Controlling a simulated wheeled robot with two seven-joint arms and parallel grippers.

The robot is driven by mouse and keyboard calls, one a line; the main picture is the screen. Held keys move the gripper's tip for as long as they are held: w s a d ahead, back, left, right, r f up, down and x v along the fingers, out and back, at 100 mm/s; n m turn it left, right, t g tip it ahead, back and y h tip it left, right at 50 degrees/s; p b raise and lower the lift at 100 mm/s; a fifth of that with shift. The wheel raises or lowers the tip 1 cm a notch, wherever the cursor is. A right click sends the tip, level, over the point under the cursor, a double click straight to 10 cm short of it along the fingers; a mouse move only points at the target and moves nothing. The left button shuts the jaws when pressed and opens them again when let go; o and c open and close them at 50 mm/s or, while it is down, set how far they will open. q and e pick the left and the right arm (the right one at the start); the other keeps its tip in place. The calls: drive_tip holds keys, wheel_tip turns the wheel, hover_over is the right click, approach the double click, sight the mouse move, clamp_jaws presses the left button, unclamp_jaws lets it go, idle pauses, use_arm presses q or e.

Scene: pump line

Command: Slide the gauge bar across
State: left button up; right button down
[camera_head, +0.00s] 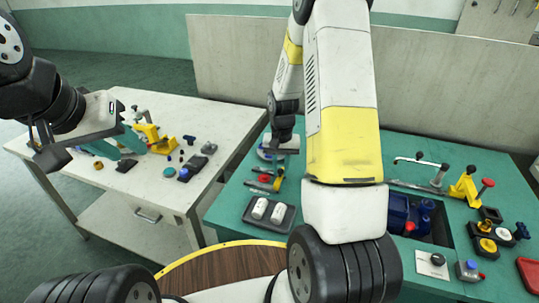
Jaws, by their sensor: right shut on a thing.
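My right gripper (276,160) points down at the left side of the green bench (228,208), behind my forearm. It is shut on a small part, of which a yellow piece (279,180) shows below it. I cannot tell whether this is the gauge bar. Short dark bars (260,187) and a red round piece (264,179) lie beside it on the bench. My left gripper (85,147) hangs at the left above the pale table, with its jaws apart and nothing seen between them. My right arm hides the middle of the bench.
A dark tray with two white cylinders (268,210) stands near the bench's front left. The pale table (222,122) holds several small parts. A round wooden top (228,268) is in front.

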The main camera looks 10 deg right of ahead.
idle(0.8)
drive_tip(key=w+a, duration=0.2)
drive_tip(key=a, duration=0.1)
drive_tip(key=w+a, duration=0.2)
drive_tip(key=a, duration=0.1)
drive_tip(key=w+a, duration=0.2)
drive_tip(key=a, duration=0.1)
drive_tip(key=shift+w+a+r, duration=0.1)
drive_tip(key=shift+w+a, duration=0.1)
drive_tip(key=c, duration=1.3)
unclamp_jaws()
drive_tip(key=shift+a, duration=0.1)
drive_tip(key=shift+o, duration=0.2)
wheel_tip(320, 180, up, 8)
